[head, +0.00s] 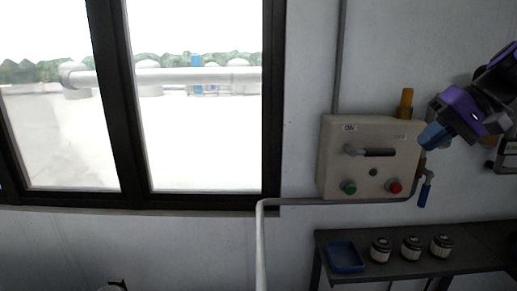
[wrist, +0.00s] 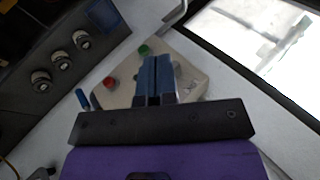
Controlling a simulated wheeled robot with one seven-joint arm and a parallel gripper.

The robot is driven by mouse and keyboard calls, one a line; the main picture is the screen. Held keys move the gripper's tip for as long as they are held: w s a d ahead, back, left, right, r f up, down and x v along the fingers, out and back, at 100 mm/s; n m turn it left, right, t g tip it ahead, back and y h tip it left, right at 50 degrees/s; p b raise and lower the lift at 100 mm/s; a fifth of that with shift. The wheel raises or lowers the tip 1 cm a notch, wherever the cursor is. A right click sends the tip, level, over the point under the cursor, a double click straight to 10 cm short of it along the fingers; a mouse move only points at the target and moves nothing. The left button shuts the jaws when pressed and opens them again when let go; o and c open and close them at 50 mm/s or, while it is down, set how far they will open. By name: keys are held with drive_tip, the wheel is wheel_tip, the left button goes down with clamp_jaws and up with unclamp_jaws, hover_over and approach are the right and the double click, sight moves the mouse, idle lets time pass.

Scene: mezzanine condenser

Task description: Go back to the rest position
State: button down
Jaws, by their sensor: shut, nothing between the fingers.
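My gripper (head: 432,138) is at the right of the head view, in front of the wall by the right edge of the control box. Its purple body is above and right of its blue fingers. In the wrist view the blue fingers (wrist: 156,78) are together with nothing between them, in front of the box. The beige control box (head: 335,173) is on the wall, with a dark handle (head: 379,152), a green button (head: 349,187) and a red button (head: 394,187). I cannot tell the exact gap between fingers and box.
A dark shelf (head: 467,262) below the box bears a blue tray (head: 345,257) and several jars (head: 412,248). A blue-handled valve (head: 424,193) hangs beside the box, and a grey pipe (head: 330,201) runs under it. A window (head: 200,120) is at the left.

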drive_tip(key=s+a+f+n+t+h, duration=0.1)
drive_tip(key=s+f+h, duration=0.1)
drive_tip(key=s, duration=0.6)
drive_tip(key=s+a+f+n+h, duration=0.1)
drive_tip(key=s+a+f+h, duration=0.1)
drive_tip(key=s+h, duration=0.3)
drive_tip(key=s, duration=0.4)
drive_tip(key=shift+f+t, duration=0.15)
drive_tip(key=shift+t, duration=0.25)
